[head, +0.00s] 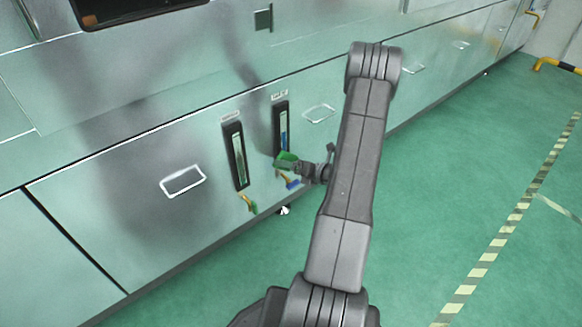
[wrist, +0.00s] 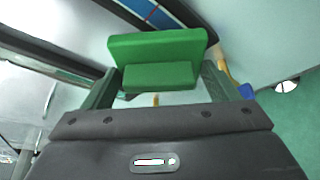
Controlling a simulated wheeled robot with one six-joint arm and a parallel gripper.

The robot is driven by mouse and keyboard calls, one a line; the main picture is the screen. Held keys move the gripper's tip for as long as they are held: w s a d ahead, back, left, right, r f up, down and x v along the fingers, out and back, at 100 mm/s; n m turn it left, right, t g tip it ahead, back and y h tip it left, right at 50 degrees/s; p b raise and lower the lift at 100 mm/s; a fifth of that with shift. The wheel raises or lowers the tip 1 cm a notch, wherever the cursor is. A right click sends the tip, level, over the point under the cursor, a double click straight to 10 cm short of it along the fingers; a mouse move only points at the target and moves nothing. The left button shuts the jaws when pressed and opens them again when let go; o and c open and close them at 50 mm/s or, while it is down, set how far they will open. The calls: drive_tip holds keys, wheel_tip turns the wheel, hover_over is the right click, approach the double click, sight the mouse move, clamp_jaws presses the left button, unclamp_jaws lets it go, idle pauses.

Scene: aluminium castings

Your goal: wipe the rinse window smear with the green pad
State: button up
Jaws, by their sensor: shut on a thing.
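My gripper (head: 301,167) is shut on the green pad (head: 284,159). In the wrist view the pad (wrist: 158,45) sits between the two fingers (wrist: 160,84), its broad face turned away from me. Two narrow upright windows in black frames are set in the metal panel, each under a small label too small to read. The right window (head: 284,139) shows blue in its lower part; the pad is at its bottom end. I cannot tell whether they touch. The left window (head: 239,163) is pale green. No smear can be made out; the pad and gripper hide the right window's lower end.
Below the windows, coloured valve handles stick out: a yellow and green one (head: 248,203) and a blue one (head: 292,184). White-outlined rectangles (head: 183,181) mark the panel. The green floor (head: 450,190) to the right is clear, with a striped line (head: 480,268).

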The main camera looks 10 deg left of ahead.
sight(296, 158)
drive_tip(key=shift+w+a, duration=0.6)
drive_tip(key=shift+a, duration=0.2)
idle(0.4)
drive_tip(key=shift+w+d, duration=0.1)
drive_tip(key=shift+w+d, duration=1.25)
drive_tip(key=shift+w, duration=0.15)
drive_tip(key=shift+w+a+p, duration=0.1)
drive_tip(key=shift+a+p, duration=0.05)
drive_tip(key=shift+p, duration=0.15)
drive_tip(key=shift+s+a, duration=1.35)
drive_tip(key=shift+s, duration=0.15)
drive_tip(key=shift+s, duration=0.1)
